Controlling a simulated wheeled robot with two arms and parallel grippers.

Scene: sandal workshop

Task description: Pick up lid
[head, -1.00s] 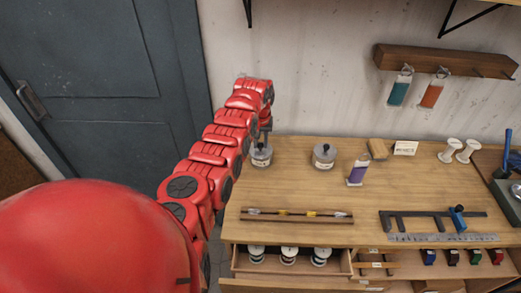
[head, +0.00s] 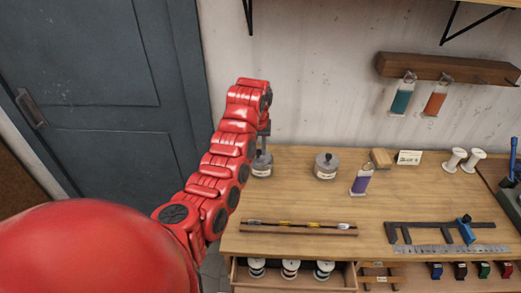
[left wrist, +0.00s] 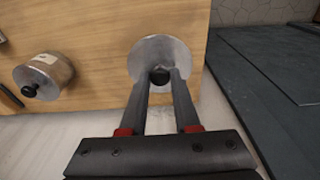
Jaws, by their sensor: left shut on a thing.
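The lid (left wrist: 150,52) is a round grey metal disc with a black knob (left wrist: 160,76). My left gripper (left wrist: 160,82) is shut on the knob, its two fingers on either side of it. In the head view the left gripper (head: 263,142) points down over the left grey jar (head: 262,170), which has a white label and stands at the left back of the wooden workbench (head: 390,200). The lid hides most of the jar in the left wrist view, so I cannot tell whether a gap lies between them. My right gripper is not in view.
A second grey jar (head: 326,168) with a black-knobbed lid stands to the right. A purple-filled tagged packet (head: 361,183) lies past it. An open drawer (head: 347,276) holds several spools. The wall is behind.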

